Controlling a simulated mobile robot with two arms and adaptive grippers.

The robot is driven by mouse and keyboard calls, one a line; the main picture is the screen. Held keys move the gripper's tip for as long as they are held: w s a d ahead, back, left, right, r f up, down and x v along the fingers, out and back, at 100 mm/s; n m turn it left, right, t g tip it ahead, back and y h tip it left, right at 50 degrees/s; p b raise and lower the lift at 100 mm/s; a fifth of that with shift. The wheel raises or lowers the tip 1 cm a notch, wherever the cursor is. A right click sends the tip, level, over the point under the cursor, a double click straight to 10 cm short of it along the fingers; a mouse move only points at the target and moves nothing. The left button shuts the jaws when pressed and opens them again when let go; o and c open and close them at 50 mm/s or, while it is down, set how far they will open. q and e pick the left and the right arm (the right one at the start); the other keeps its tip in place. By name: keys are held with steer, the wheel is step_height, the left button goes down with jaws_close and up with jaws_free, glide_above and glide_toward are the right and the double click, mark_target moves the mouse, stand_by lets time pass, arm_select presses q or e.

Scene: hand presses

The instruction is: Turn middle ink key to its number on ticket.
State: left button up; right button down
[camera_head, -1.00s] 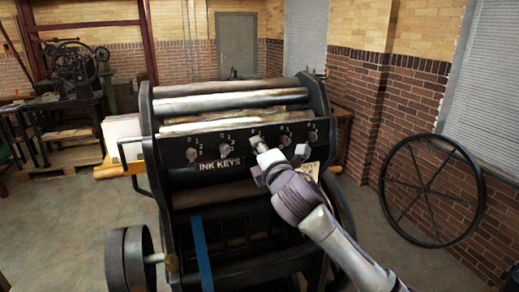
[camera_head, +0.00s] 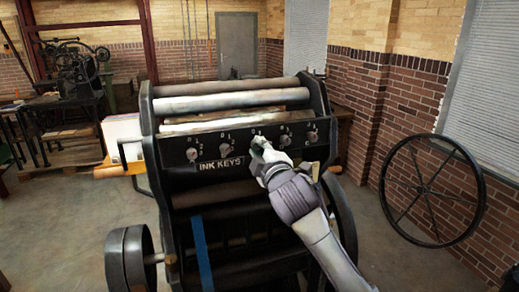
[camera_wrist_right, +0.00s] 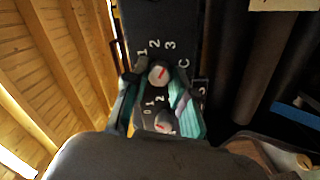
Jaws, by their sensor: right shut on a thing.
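A row of ink keys sits on the dark press panel (camera_head: 172,161) under pale numbers. My right gripper (camera_head: 257,146) is at the middle key and covers most of it in the head view. In the right wrist view its teal fingers (camera_wrist_right: 157,88) are closed around a grey round key (camera_wrist_right: 158,73) with a red mark, with numbers 1, 2, 3 beside it. Another red-marked key (camera_wrist_right: 165,121) shows between the fingers nearer my palm. A pale card (camera_head: 315,172), perhaps the ticket, is partly behind my arm; its number is unreadable. My left gripper is not in view.
Other keys are left (camera_head: 192,154) and right (camera_head: 312,136) of the gripper, close by. Rollers (camera_head: 232,102) lie above the panel. A flywheel (camera_head: 132,262) stands at the press's left front. A large spoked wheel (camera_head: 389,190) leans on the brick wall; the floor between is clear.

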stand_by(0.5)
steer(key=c, duration=1)
jaws_free()
steer(key=shift+o, duration=0.2)
steer(key=shift+s, duration=0.1)
steer(key=v, duration=1.1)
steer(key=shift+s+d, duration=0.2)
steer(key=shift+s, duration=0.15)
